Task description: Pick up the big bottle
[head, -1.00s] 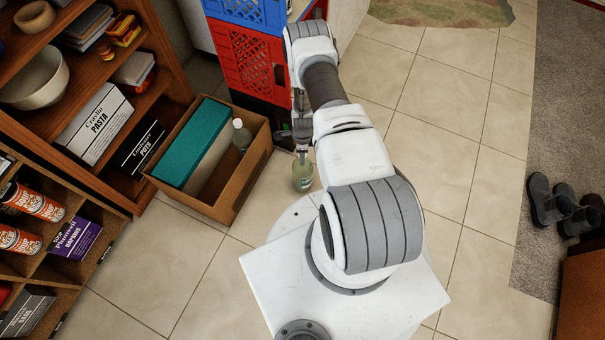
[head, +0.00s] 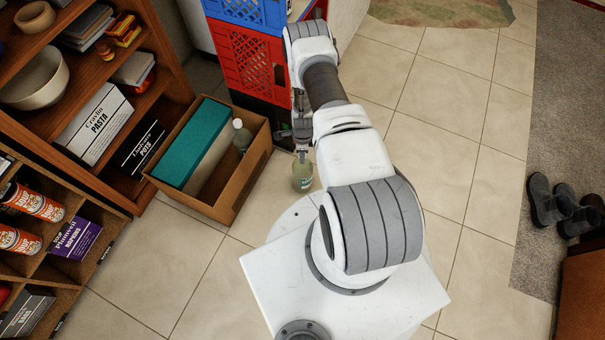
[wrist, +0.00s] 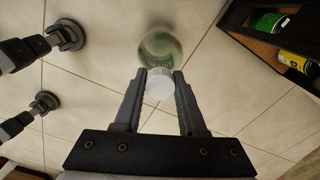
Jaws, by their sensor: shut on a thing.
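A greenish clear bottle (head: 303,175) with a pale label stands upright on the tiled floor, in front of the crate stack. In the wrist view its white cap (wrist: 160,86) sits between the two fingers, with the round green body (wrist: 160,45) beyond it. My gripper (head: 302,148) points down over the bottle and is shut on its cap end. In the wrist view both fingertips of my gripper (wrist: 160,76) touch the cap's sides. The bottle appears to rest on the floor.
A cardboard box (head: 232,200) to the left holds a teal box (head: 196,135) and another white-capped bottle (head: 242,138). Red (head: 250,65) and blue crates stand behind my gripper. Shelves (head: 140,195) fill the left side. Tiled floor at the right is clear up to several dark shoes (head: 548,205).

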